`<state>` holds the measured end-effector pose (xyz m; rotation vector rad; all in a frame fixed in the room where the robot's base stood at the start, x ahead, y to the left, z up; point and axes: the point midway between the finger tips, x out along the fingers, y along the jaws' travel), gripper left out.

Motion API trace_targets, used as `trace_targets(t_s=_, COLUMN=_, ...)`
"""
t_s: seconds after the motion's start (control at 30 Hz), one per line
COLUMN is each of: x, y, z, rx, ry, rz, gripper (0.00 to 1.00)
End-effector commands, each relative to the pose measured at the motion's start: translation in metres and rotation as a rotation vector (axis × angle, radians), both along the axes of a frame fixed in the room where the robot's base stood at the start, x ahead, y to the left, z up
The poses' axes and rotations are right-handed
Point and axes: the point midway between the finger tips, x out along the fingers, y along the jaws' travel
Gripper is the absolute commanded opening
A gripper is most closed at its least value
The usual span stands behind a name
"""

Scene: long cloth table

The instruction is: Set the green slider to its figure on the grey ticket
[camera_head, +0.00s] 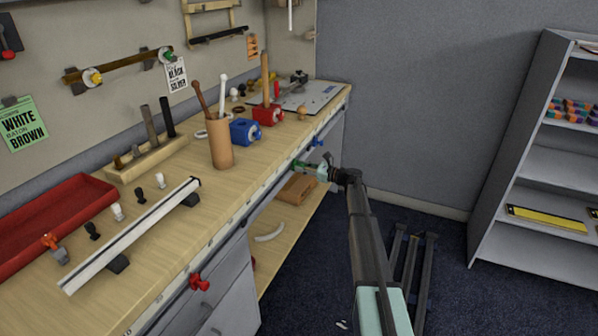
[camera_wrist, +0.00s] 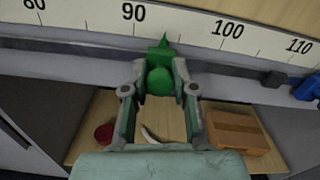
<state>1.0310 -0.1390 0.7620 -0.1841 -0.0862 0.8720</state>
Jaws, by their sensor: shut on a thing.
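The green slider (camera_wrist: 159,72) sits on the front rail of the table, with its pointer against the white scale (camera_wrist: 185,28). The pointer tip stands between 90 and 100, nearer 90. My gripper (camera_wrist: 158,84) is shut on the slider's rounded knob, one finger on each side. In the head view my gripper (camera_head: 306,167) reaches the table's front edge from the right, and the green slider (camera_head: 297,163) shows only in small part there. I cannot make out a grey ticket in either view.
A blue slider (camera_head: 317,141) is farther along the rail and a red one (camera_head: 199,283) is nearer. A green ticket (camera_head: 24,125) and a white ticket (camera_head: 176,75) hang on the back board.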

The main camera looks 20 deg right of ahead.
Motion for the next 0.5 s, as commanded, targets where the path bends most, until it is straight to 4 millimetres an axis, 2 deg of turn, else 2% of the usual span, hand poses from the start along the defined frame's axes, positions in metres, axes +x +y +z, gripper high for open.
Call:
trace_targets(t_s=0.13, x=0.008, y=-0.0054, z=0.0001, rx=0.001, ry=0.0, rz=0.001, gripper=0.0)
trace_targets(t_s=0.5, x=0.0094, y=-0.0067, z=0.0, rx=0.0, ry=0.0, rz=0.001, gripper=0.0)
